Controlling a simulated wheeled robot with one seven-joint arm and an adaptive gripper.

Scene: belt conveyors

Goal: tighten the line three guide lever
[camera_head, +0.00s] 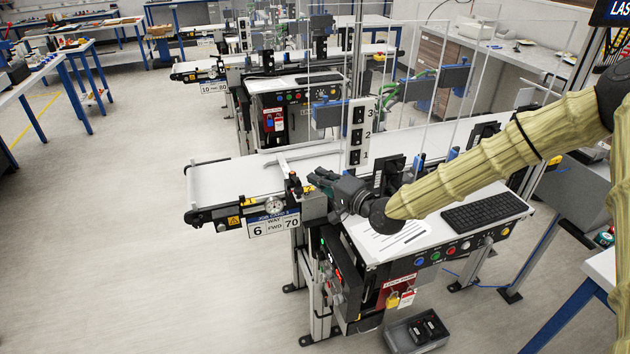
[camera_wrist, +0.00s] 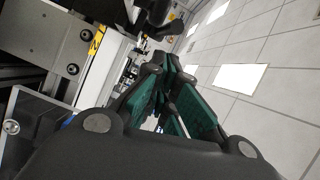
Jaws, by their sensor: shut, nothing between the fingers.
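My gripper (camera_head: 322,180), dark with green finger pads, is at the near side of the closest conveyor, beside a small post with a dark, red-tipped fitting (camera_head: 293,183). In the wrist view my gripper (camera_wrist: 168,80) has its fingers drawn together with nothing between them. I cannot tell whether the fitting is the line three guide lever, or whether my fingers touch it. A white panel marked 3, 2 and 1 (camera_head: 359,137) with black switches stands upright behind my gripper. No lever is clearly readable in the wrist view.
The white belt (camera_head: 225,184) is empty at its left end. A keyboard (camera_head: 485,211) and papers (camera_head: 400,238) lie right of my gripper. Open floor is at left.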

